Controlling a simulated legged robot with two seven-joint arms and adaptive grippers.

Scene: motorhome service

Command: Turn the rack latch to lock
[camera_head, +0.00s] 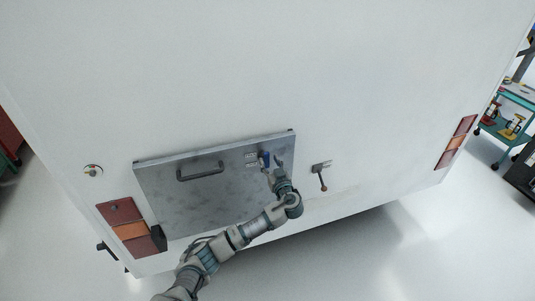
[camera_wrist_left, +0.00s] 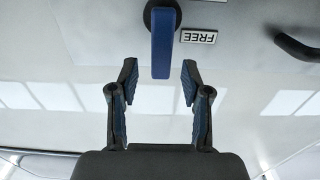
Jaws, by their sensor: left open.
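The rack latch is a blue lever (camera_wrist_left: 162,45) on a dark round pivot, with a FREE label (camera_wrist_left: 198,36) beside it. In the wrist view the lever hangs straight down the picture from its pivot. In the head view the blue lever (camera_head: 264,157) is at the upper right of the grey panel, partly hidden by my gripper. My left gripper (camera_head: 272,166) is open and empty in front of it. In the wrist view its fingertips (camera_wrist_left: 160,72) lie either side of the lever's free end, with a gap on each side. My right gripper is not in view.
The grey panel (camera_head: 215,205) has a dark handle (camera_head: 200,171), which also shows in the wrist view (camera_wrist_left: 297,47). A small lever with a reddish knob (camera_head: 323,187) is on the white wall to the right.

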